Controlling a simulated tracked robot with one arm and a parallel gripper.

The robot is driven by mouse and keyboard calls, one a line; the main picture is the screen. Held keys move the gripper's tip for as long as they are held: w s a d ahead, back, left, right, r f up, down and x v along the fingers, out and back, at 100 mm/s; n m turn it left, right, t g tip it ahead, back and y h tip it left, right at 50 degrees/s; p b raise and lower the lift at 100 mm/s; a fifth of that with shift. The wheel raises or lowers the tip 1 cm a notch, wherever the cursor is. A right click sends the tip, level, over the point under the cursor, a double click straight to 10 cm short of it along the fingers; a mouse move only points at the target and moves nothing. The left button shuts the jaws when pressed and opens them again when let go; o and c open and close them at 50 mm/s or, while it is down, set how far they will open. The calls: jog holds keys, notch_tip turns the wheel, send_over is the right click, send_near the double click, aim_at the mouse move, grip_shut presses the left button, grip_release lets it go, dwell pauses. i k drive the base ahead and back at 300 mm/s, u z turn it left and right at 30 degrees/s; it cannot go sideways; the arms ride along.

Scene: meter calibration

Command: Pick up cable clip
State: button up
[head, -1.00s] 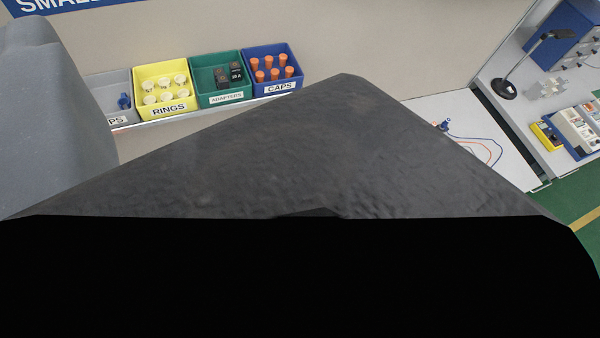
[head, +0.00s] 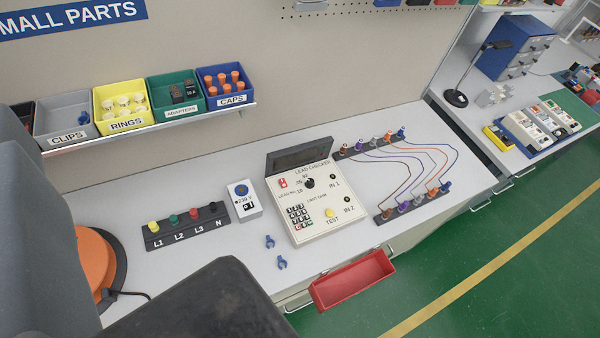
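Two small blue cable clips lie on the light grey bench top (head: 200,255), apart from each other, in the lower middle of the head view. One clip (head: 269,242) is further back, and the other clip (head: 281,262) is just in front of it, near the bench's front edge. More blue clips (head: 84,120) show in the grey bin labelled CLIPS (head: 62,128) on the shelf at left. My gripper's fingers are not in view. A dark part of my arm covers the bottom of the picture left of the clips.
A lead checker (head: 318,215) stands right of the clips. A terminal strip (head: 186,226) and a small white box (head: 243,203) are behind them. A red tray (head: 352,280) sits at the bench front. An orange disc (head: 92,260) is at left. Green floor is clear at right.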

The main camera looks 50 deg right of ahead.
aim_at(279, 258)
jog(key=k, duration=1.65)
jog(key=z, duration=0.5)
jog(key=i, duration=1)
jog(key=u, duration=0.1)
